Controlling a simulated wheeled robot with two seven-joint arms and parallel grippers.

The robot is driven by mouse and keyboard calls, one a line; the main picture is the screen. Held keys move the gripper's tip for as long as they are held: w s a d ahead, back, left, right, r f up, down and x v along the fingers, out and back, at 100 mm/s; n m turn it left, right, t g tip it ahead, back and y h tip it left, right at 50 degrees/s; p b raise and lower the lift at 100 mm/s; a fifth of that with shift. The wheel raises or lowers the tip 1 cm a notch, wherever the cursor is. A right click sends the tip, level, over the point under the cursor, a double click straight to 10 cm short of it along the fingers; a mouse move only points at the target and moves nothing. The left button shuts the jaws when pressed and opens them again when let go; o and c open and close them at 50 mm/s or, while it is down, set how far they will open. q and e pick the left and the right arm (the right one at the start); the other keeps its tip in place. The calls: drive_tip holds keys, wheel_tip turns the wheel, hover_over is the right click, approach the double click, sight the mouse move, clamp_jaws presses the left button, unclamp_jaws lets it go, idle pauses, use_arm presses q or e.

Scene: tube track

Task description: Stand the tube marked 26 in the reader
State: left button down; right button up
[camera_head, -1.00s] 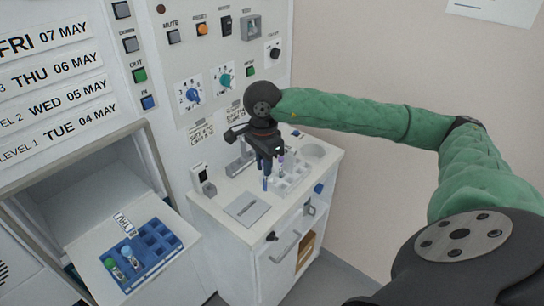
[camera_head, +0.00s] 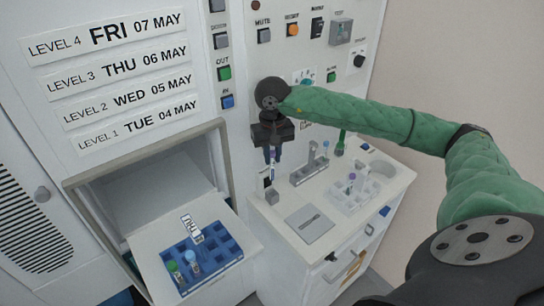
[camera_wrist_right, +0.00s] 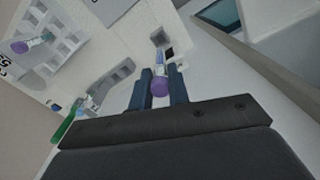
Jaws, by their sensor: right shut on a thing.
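My right gripper (camera_head: 272,156) is shut on a purple-capped tube (camera_wrist_right: 159,86), which hangs roughly upright between the fingers. In the head view the tube's clear body (camera_head: 272,170) shows below the fingers, above the back left part of the counter. A small white unit with a dark face (camera_head: 267,183) stands just below the tube; I cannot tell whether they touch. This unit may be the reader, but no label confirms it. The number on the held tube is not readable. My left gripper is not in view.
A white rack (camera_head: 343,203) with a purple-capped tube (camera_head: 352,177) stands to the right, beside a grey rack (camera_head: 300,178). A flat grey plate (camera_head: 310,223) lies in front. A blue tray (camera_head: 222,263) with green- and blue-capped tubes sits in the open hatch at left.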

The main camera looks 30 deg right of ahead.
drive_tip(key=shift+r+n, duration=0.1)
drive_tip(key=shift+n, duration=1)
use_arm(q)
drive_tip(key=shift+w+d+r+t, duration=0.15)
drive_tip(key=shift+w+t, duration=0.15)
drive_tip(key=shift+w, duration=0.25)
use_arm(e)
drive_tip(key=shift+n, duration=1)
drive_tip(key=shift+f, duration=0.2)
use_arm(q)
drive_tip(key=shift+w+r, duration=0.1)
use_arm(e)
drive_tip(key=shift+f, duration=2.25)
use_arm(q)
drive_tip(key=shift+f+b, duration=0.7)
drive_tip(key=shift+b, duration=0.1)
use_arm(e)
drive_tip(key=shift+f, duration=0.1)
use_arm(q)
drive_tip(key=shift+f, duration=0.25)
